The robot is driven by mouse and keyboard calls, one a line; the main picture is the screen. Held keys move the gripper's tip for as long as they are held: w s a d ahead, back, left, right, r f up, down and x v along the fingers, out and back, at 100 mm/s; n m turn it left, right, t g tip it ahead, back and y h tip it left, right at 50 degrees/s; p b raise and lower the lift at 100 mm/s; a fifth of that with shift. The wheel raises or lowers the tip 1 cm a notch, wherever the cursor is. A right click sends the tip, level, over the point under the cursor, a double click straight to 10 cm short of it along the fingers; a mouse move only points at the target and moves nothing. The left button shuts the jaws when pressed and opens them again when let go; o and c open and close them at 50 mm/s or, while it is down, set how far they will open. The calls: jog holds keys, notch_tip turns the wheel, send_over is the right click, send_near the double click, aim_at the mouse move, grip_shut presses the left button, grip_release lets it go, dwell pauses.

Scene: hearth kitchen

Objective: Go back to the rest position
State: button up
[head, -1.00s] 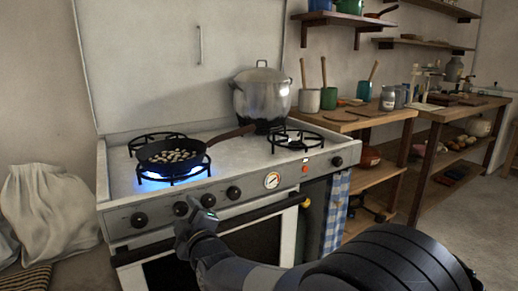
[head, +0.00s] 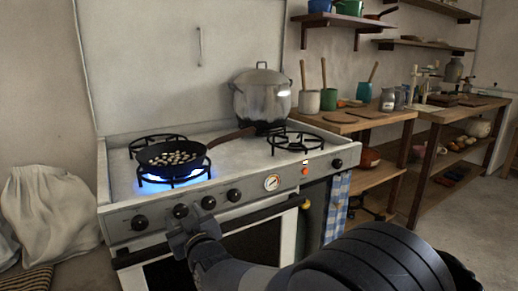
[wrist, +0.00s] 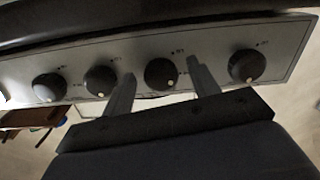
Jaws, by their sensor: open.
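My gripper (head: 184,226) is in front of the stove's control panel, just below the knobs, open and empty. In the wrist view its two fingers (wrist: 160,84) are spread apart, with a black knob (wrist: 161,73) showing between them. I cannot tell whether a finger touches the panel. The stove (head: 235,160) has a lit blue flame (head: 205,177) on its front left burner. A black pan (head: 190,160) with small pale pieces in it sits over that flame.
A large lidded metal pot (head: 262,98) stands at the back right of the stove. The oven door handle (head: 245,218) runs just below the panel. A wooden table (head: 345,122) with jars is to the right. A white sack (head: 45,215) lies at the left.

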jog(key=m+p, duration=0.1)
jog(key=m, duration=0.3)
jog(key=shift+r+m+p, duration=0.1)
jog(key=shift+m+p, duration=0.2)
jog(key=shift+p+v, duration=0.3)
jog(key=shift+v, duration=2.35)
jog(key=shift+s, duration=0.2)
